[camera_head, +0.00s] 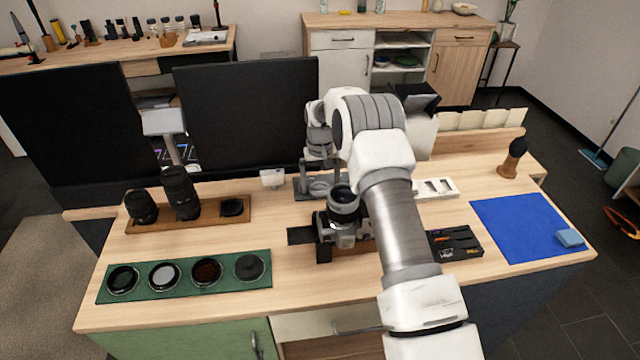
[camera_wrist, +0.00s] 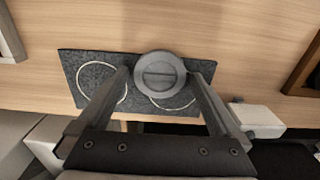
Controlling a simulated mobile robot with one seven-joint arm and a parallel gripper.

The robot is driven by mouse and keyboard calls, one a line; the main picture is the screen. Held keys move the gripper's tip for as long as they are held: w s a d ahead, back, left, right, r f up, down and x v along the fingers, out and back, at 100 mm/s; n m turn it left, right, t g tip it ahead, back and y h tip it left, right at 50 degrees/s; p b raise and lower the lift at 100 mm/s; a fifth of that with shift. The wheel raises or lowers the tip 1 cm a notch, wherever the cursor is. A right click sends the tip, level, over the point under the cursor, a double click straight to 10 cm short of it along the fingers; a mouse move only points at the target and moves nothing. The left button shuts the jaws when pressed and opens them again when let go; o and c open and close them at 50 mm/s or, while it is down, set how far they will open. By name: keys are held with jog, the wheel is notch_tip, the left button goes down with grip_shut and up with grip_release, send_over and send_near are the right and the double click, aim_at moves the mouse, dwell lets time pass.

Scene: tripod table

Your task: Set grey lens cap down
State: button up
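The grey lens cap (camera_wrist: 160,72) is a round disc with a bar across its middle. It sits between the fingertips of my gripper (camera_wrist: 160,76), which look closed against its two sides. It also shows in the head view (camera_head: 320,186) below my gripper (camera_head: 318,170). Beneath it is a dark grey speckled mat (camera_wrist: 105,68) with two pale ring outlines. In the wrist view the cap overlaps the upper part of the right ring; the left ring is bare. I cannot tell whether the cap touches the mat.
A camera with its lens up (camera_head: 344,208) stands close in front of the mat. A small white block (camera_head: 272,178) is beside the mat. A wooden lens tray (camera_head: 150,225), a green filter strip (camera_head: 185,292), a black case (camera_head: 452,243) and a blue cloth (camera_head: 525,225) lie around.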

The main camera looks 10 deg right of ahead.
notch_tip(320, 180, up, 12)
jog(key=r, duration=0.1)
notch_tip(320, 180, up, 12)
jog(key=t, duration=0.1)
send_over(320, 188)
jog(key=s, duration=0.7)
jog(key=s+d+r+t, duration=0.15)
jog(key=s+r, duration=0.35)
jog(key=s, duration=0.7)
jog(key=s+d+r+t, duration=0.15)
jog(key=s+r, duration=0.35)
jog(key=s, duration=0.6)
jog(key=s+f+t, duration=0.1)
jog(key=s+f, duration=0.3)
jog(key=s, duration=0.7)
jog(key=shift+s+f+t, duration=0.25)
jog(key=shift+s+t, duration=0.05)
